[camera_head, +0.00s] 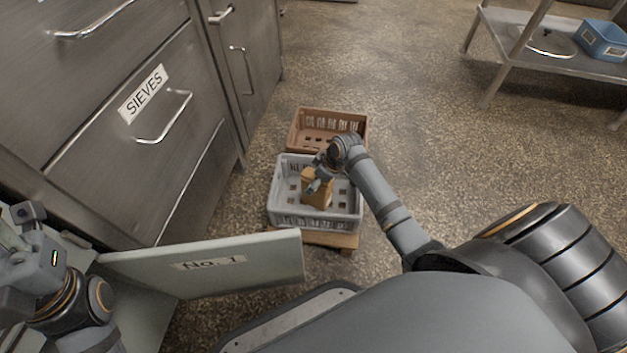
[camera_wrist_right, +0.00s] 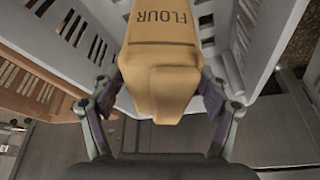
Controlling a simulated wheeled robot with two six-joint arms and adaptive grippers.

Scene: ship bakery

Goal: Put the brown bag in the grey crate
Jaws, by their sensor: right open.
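The brown bag (camera_head: 317,194) stands inside the grey crate (camera_head: 310,222) in the head view. In the right wrist view the bag (camera_wrist_right: 165,62) carries the word FLOUR, and the crate's slotted wall (camera_wrist_right: 268,40) shows beside it. My right gripper (camera_head: 318,174) is at the bag, inside the crate's outline. In the right wrist view its fingers (camera_wrist_right: 161,92) are spread on both sides of the bag's near end, open. The crate floor under the bag is partly hidden. My left gripper (camera_head: 28,225) is at the far left edge, away from the crate; its jaws are unclear.
A brown crate (camera_head: 330,116) stands just behind the grey one. A wooden base (camera_head: 336,240) shows under the grey crate. A panel marked No. 1 (camera_head: 225,260) juts out in front, and steel drawers (camera_head: 140,125) line the left. Floor to the right is clear up to a shelf (camera_head: 545,62).

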